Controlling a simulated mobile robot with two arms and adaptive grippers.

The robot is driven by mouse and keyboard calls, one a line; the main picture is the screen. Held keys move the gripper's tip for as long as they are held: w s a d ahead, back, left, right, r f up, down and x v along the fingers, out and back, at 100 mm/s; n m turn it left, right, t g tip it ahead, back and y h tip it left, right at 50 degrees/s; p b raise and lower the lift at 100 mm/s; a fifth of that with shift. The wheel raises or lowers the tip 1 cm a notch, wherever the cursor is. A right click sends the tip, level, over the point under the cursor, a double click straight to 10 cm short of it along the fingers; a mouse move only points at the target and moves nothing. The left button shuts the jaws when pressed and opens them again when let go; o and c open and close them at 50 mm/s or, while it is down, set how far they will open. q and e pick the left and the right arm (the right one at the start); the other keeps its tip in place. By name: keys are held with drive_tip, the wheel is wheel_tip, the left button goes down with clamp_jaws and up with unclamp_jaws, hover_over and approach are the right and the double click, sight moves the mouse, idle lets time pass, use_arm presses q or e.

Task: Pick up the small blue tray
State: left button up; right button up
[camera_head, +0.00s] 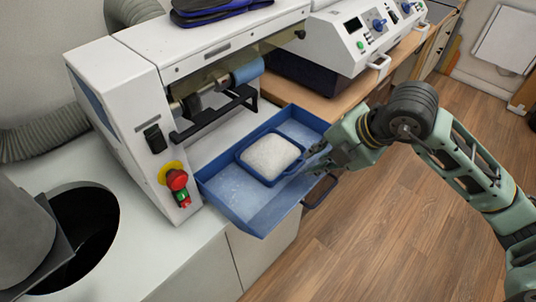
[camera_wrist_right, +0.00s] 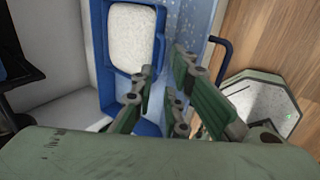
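The small blue tray (camera_head: 268,182) holds white granular material and sits inside a larger blue tray (camera_head: 235,205) at the front of the white machine. My right gripper (camera_head: 313,160) is at the small tray's right side, low over the larger tray. In the right wrist view the small tray (camera_wrist_right: 161,38) is just ahead of my right gripper (camera_wrist_right: 160,88). Its fingers are apart, one set toward the small tray's inner side and the other outside its rim. I cannot tell whether they touch it. My left gripper is out of view.
The white machine (camera_head: 125,85) with a red stop button (camera_head: 177,179) stands directly behind the trays. Another white machine (camera_head: 345,45) stands on the wooden bench at the back. A black round opening (camera_head: 85,235) is at left. Wooden floor (camera_head: 370,235) is clear at right.

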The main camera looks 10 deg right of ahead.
sight(299, 166)
drive_tip(key=shift+w+f, duration=0.15)
drive_tip(key=shift+f, duration=0.2)
drive_tip(key=p+x, duration=0.2)
drive_tip(key=x, duration=0.3)
drive_tip(key=shift+w+a+f, duration=0.15)
drive_tip(key=shift+a+f, duration=0.05)
drive_tip(key=shift+w+a+f, duration=0.15)
drive_tip(key=shift+w+f, duration=0.1)
drive_tip(key=shift+f, duration=0.3)
clamp_jaws()
drive_tip(key=shift+r, duration=0.2)
